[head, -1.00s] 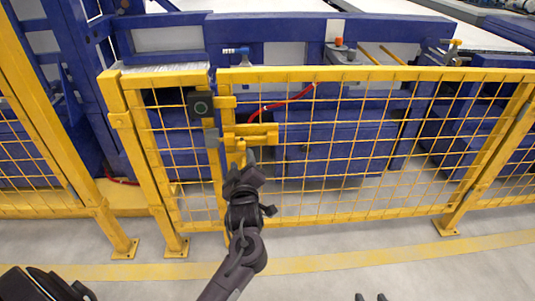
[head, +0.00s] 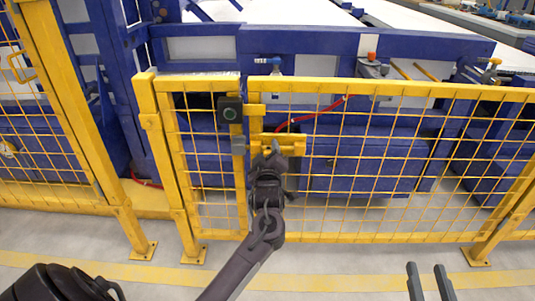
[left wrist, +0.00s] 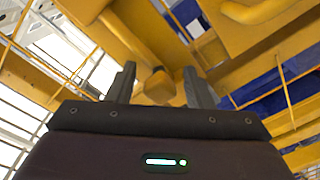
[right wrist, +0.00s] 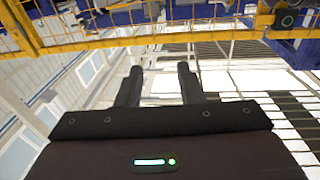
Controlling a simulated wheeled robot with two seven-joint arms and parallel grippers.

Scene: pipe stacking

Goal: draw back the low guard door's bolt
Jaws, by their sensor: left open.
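The low yellow mesh guard door (head: 400,88) stands upright across the view, beside a narrow mesh panel. Its yellow bolt (head: 294,138) sits near the top of the door's left edge. My left gripper (head: 273,151) is at the bolt, hiding part of it. In the left wrist view, my left gripper (left wrist: 160,84) has its fingers apart, with a yellow knob (left wrist: 158,86) showing between them. Contact with the knob cannot be told. My right gripper (head: 428,270) is low in front of the door, open and empty; it also shows in the right wrist view (right wrist: 158,85).
Behind the door are blue machine frames (head: 350,165) and a red hose (head: 318,114). The floor before the fence is clear, with a yellow line (head: 330,283).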

